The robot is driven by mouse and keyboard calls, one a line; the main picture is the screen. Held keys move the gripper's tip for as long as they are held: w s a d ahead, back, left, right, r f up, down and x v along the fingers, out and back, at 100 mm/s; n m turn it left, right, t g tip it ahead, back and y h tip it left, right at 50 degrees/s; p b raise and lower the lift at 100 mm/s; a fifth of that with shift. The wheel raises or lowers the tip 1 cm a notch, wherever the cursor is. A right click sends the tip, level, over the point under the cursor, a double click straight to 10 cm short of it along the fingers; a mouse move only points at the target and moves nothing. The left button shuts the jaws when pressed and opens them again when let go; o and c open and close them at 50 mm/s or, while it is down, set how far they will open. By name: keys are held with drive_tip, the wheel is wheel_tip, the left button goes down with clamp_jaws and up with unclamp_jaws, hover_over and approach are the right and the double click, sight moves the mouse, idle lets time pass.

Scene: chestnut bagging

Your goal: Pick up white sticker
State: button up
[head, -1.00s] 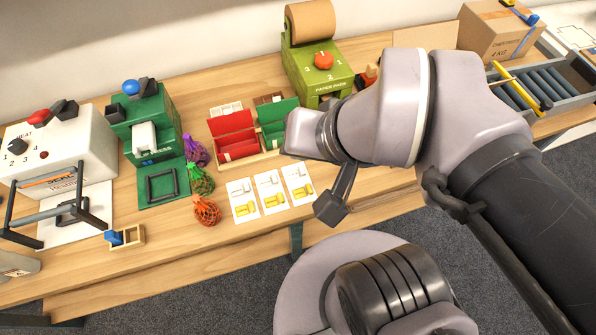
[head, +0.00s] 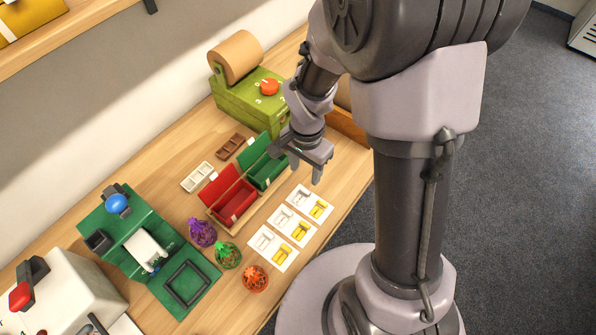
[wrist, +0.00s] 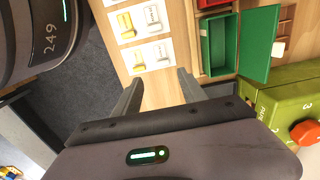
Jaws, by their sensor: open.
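Three white cards lie in a row on the table, each with a white sticker and a yellow sticker. In the head view the white stickers are the near-left one (head: 264,241), the middle one (head: 283,218) and the far one (head: 302,197); the yellow stickers (head: 300,231) sit beside them. My gripper (head: 303,172) is open and empty, above the table close to the far card and the green bin. In the wrist view its fingers (wrist: 160,92) stand apart over bare wood.
A red bin (head: 238,203) and a green bin (head: 266,172) with raised lids stand beside the cards. The green paper machine (head: 250,105) is behind. Purple, green and orange net bags (head: 228,255) lie left of the cards. A green press (head: 135,240) stands farther left.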

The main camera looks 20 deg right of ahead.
sight(304, 195)
drive_tip(key=f+b, duration=0.1)
drive_tip(key=f, duration=0.3)
drive_tip(key=f+b, duration=0.2)
drive_tip(key=f, duration=0.2)
drive_tip(key=f+b, duration=0.1)
drive_tip(key=f, duration=0.3)
drive_tip(key=shift+w+b, duration=0.25)
drive_tip(key=shift+b, duration=0.05)
drive_tip(key=shift+r, duration=0.1)
clamp_jaws()
